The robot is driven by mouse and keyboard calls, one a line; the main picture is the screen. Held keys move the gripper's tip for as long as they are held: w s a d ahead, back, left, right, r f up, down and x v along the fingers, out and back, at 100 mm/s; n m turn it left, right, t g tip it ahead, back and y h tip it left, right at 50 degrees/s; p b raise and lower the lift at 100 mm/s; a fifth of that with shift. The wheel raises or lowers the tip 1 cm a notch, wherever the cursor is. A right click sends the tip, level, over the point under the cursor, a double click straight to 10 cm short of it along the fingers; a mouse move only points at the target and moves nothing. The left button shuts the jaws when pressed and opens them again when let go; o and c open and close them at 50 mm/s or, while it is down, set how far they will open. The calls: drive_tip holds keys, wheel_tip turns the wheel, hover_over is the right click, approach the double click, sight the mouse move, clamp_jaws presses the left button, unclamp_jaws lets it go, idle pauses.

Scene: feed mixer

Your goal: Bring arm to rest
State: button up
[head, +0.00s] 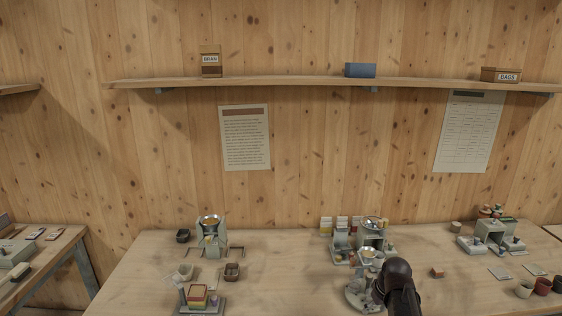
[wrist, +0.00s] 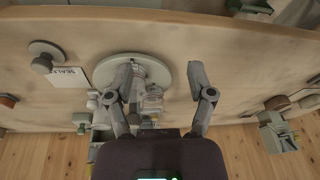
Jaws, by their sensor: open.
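My gripper (wrist: 162,85) shows in the wrist view with its two grey fingers spread apart and nothing between the tips. Below it is a round pale grey plate (wrist: 138,63) with small grey parts (wrist: 150,95) on it; whether the fingers touch these cannot be told. In the head view my dark arm (head: 400,288) reaches over the front of the table at the centre right and hides what lies behind it. The gripper's fingers cannot be made out there. The round plate (head: 358,296) shows partly beside the arm.
The wooden table (head: 300,275) carries a machine with a bowl (head: 210,238) at left, a tray of coloured blocks (head: 198,297), and another apparatus (head: 370,235) behind my arm. Small cups (head: 524,289) stand at the right. A shelf (head: 280,83) runs above. The table's middle is fairly clear.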

drive_tip(key=s+a+f+m+g+h+b, duration=0.1)
drive_tip(key=s+a+f+b, duration=0.3)
drive_tip(key=s+a, duration=0.6)
drive_tip(key=shift+a+f+m+g, duration=0.6)
drive_tip(key=shift+a+m, duration=0.05)
drive_tip(key=shift+m, duration=0.05)
